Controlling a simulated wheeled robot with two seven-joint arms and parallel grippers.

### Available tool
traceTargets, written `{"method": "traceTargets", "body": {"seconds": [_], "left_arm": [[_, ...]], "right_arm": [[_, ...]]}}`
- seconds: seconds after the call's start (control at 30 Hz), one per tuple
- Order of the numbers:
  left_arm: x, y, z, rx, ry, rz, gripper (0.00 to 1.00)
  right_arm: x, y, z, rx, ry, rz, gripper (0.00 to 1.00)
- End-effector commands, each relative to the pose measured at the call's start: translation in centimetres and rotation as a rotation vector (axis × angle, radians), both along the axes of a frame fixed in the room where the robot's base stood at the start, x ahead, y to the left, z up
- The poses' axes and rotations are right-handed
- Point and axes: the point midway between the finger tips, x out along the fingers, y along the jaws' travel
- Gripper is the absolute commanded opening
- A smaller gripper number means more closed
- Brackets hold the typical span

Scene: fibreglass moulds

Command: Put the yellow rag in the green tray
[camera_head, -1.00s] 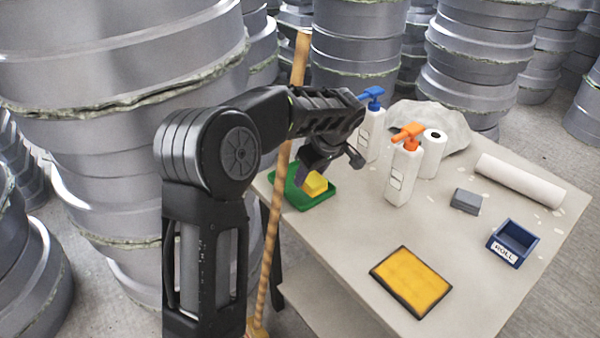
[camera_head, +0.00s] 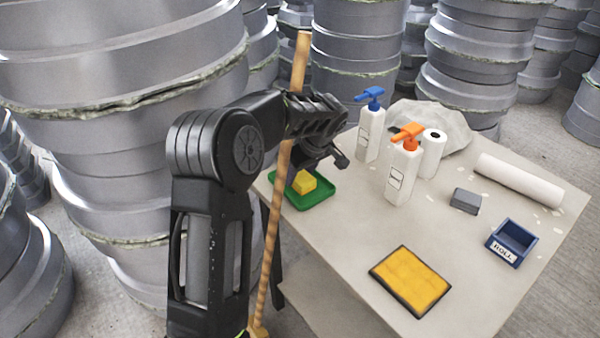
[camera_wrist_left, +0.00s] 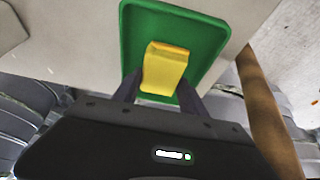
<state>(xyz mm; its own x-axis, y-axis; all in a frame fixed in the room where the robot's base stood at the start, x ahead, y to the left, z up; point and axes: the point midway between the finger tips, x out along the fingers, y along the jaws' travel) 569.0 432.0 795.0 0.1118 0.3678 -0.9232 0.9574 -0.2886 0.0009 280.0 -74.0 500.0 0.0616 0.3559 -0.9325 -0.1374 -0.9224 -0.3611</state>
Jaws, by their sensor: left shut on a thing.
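The yellow rag (camera_head: 304,182) is a small folded block over the green tray (camera_head: 322,197), at the table's left corner. My left gripper (camera_head: 300,172) is above the tray, and its fingers are partly hidden by the wooden pole. In the left wrist view the yellow rag (camera_wrist_left: 165,68) is between the two fingers of my left gripper (camera_wrist_left: 160,90), which is shut on it. The green tray (camera_wrist_left: 205,45) lies behind the rag there. Whether the rag touches the tray floor I cannot tell. My right gripper is out of view.
A wooden pole (camera_head: 272,230) stands in front of the table's left edge. A blue-topped bottle (camera_head: 370,135) and an orange-topped bottle (camera_head: 402,175) stand right of the tray. A yellow pad (camera_head: 410,280), grey block (camera_head: 466,200) and blue bin (camera_head: 513,240) lie farther right.

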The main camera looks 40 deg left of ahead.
Motion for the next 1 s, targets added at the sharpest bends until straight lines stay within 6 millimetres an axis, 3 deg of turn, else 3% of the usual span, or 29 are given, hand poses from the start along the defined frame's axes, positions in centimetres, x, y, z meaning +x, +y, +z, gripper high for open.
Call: {"method": "traceTargets", "body": {"seconds": [0.17, 0.2, 0.43, 0.77, 1.0], "left_arm": [[0.0, 0.0, -0.4, 0.000, 0.000, 0.000, 0.17], [0.0, 0.0, -0.3, 0.000, 0.000, 0.000, 0.51], [0.0, 0.0, -0.3, 0.000, 0.001, 0.000, 0.70], [0.0, 0.0, -0.1, 0.000, 0.001, 0.000, 0.71], [-0.2, -0.8, 2.1, 0.000, -0.003, -0.001, 0.71]], "right_arm": [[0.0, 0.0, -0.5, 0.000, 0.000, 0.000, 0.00], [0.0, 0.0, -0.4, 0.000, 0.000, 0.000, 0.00], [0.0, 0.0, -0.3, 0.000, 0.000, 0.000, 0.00], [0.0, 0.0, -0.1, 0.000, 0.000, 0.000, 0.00], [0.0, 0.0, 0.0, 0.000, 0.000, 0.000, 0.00]]}}
